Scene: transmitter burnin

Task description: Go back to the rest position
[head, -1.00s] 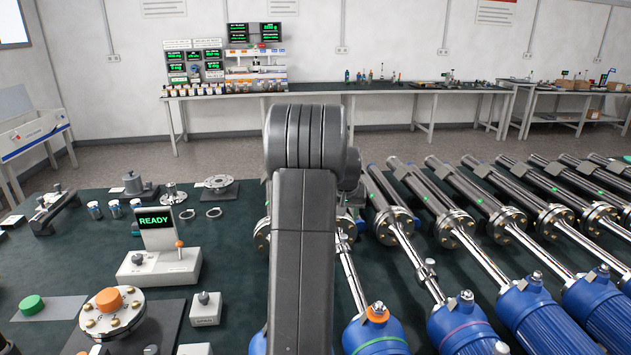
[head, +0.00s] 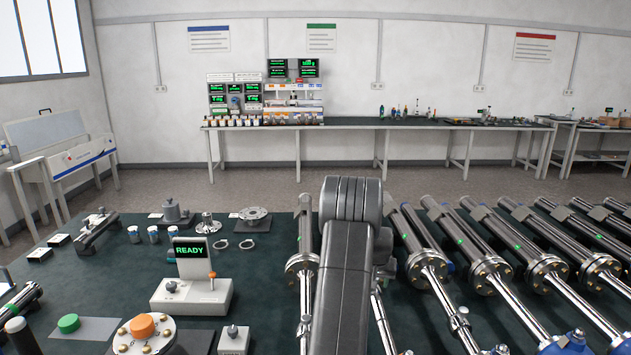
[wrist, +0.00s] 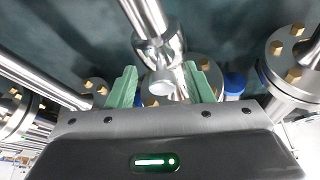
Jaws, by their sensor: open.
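My gripper (wrist: 160,88) shows in the wrist view with its two green fingers apart. A steel rod with a rounded end fitting (wrist: 158,48) lies beyond and between the fingers in that picture; I cannot tell whether anything touches it. In the head view my arm stands upright in the middle and hides part of the row of transmitters (head: 430,262). The gripper itself is hidden in the head view.
The dark green bench (head: 100,270) carries a console reading READY (head: 190,250), a flange with an orange knob (head: 143,328), a green button (head: 69,323) and a small switch box (head: 233,340). Steel tubes with flanges fill the right side. A back table (head: 400,123) stands along the wall.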

